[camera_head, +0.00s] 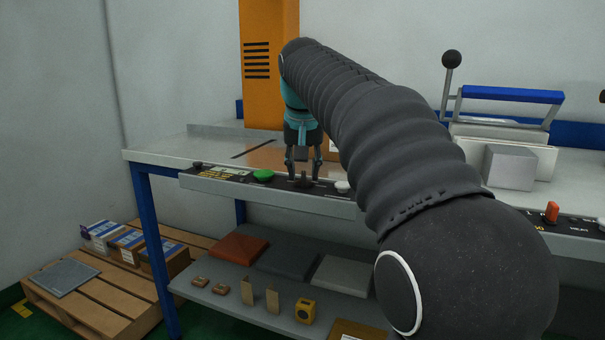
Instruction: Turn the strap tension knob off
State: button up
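A panel strip (232,188) runs along the front edge of the bench. A dark knob (304,182) sits on it between a green button and a white button. I cannot read its label or tell its setting. My gripper (304,177) points down over this knob. Its two fingers are apart, one on each side of the knob, with a gap between them. Contact with the knob cannot be made out. An orange-red knob (552,212) stands on the panel farther right.
The green button (263,175) is just left of my gripper, and the white button (342,186) is just right. My arm hides the middle of the bench. An orange column (268,60) rises behind. A grey block (510,167) and a blue-handled frame (512,95) stand right.

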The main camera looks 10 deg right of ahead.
jog(key=shift+f, duration=0.2)
grip_shut()
dwell(0.3)
jog(key=n+p, duration=0.1)
jog(key=n+y+p, duration=0.1)
jog(key=n, duration=0.1)
jog(key=shift+d+r+n+p, duration=0.15)
jog(key=shift+r+n+p, duration=0.05)
jog(key=shift+n+p, duration=0.15)
jog(key=n+y+p, duration=0.2)
jog(key=n+p, duration=0.1)
jog(key=n, duration=0.2)
jog(key=shift+w+f, duration=0.1)
jog(key=shift+f, duration=0.05)
jog(key=shift+d, duration=0.1)
